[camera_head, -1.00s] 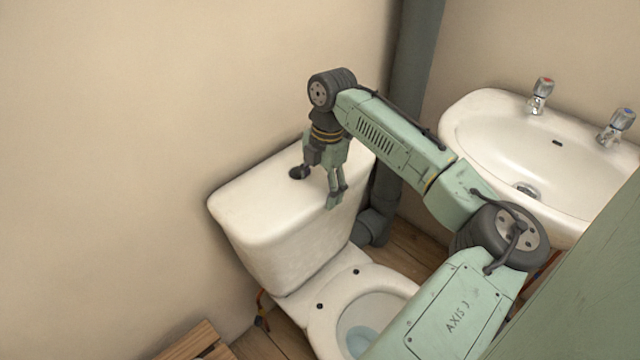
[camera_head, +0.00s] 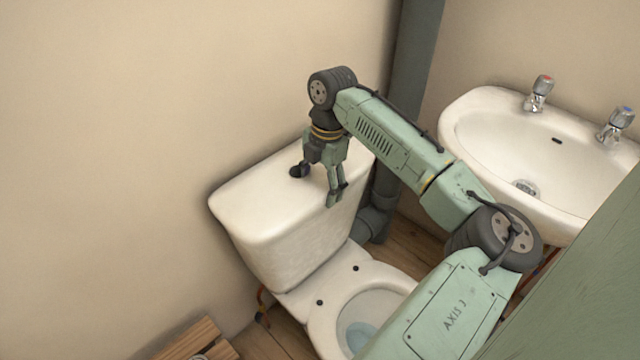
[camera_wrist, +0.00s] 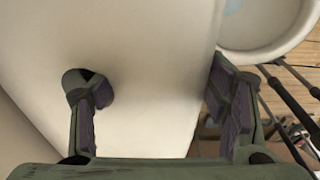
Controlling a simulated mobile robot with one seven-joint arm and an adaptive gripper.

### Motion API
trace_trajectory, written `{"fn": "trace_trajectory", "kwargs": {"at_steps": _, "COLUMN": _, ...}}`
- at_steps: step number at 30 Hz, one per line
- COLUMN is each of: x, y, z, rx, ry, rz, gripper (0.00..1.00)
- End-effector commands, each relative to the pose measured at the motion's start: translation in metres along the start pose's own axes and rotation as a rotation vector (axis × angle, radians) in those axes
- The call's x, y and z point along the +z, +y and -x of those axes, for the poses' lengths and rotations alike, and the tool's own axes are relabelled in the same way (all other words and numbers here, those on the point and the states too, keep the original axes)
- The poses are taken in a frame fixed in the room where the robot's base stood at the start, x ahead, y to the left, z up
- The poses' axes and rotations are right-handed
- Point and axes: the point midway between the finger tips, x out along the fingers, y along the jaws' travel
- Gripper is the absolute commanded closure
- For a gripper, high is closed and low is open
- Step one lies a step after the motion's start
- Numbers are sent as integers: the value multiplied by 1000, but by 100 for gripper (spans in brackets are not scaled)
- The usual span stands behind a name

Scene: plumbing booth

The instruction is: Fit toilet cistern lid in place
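The white cistern lid (camera_head: 262,190) lies on top of the white toilet cistern (camera_head: 285,250) and looks level. The other finger is just outside the lid's front edge. I cannot tell whether either finger touches the lid. The joint between lid and cistern is not clear.
The toilet bowl (camera_head: 380,290) stands in front of the cistern. A white basin (camera_head: 470,150) with two taps is at the right. A dark vertical pipe (camera_head: 412,100) runs behind my arm. The wall is close behind the cistern. A wooden slatted object (camera_head: 190,343) is at lower left.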

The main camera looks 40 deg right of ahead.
Motion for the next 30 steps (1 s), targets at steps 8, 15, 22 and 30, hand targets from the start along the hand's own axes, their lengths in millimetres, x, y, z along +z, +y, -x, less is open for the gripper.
{"fn": "trace_trajectory", "kwargs": {"at_steps": 8, "x": 0, "y": 0, "z": 0, "rx": -2, "ry": 0, "rz": 0, "gripper": 13}}
{"fn": "trace_trajectory", "kwargs": {"at_steps": 15, "x": 0, "y": -1, "z": -1, "rx": -3, "ry": 0, "rz": -1, "gripper": 10}}
{"fn": "trace_trajectory", "kwargs": {"at_steps": 22, "x": 0, "y": -1, "z": 5, "rx": -7, "ry": 1, "rz": -1, "gripper": 10}}
{"fn": "trace_trajectory", "kwargs": {"at_steps": 30, "x": 0, "y": 0, "z": 58, "rx": -2, "ry": 0, "rz": -1, "gripper": 10}}
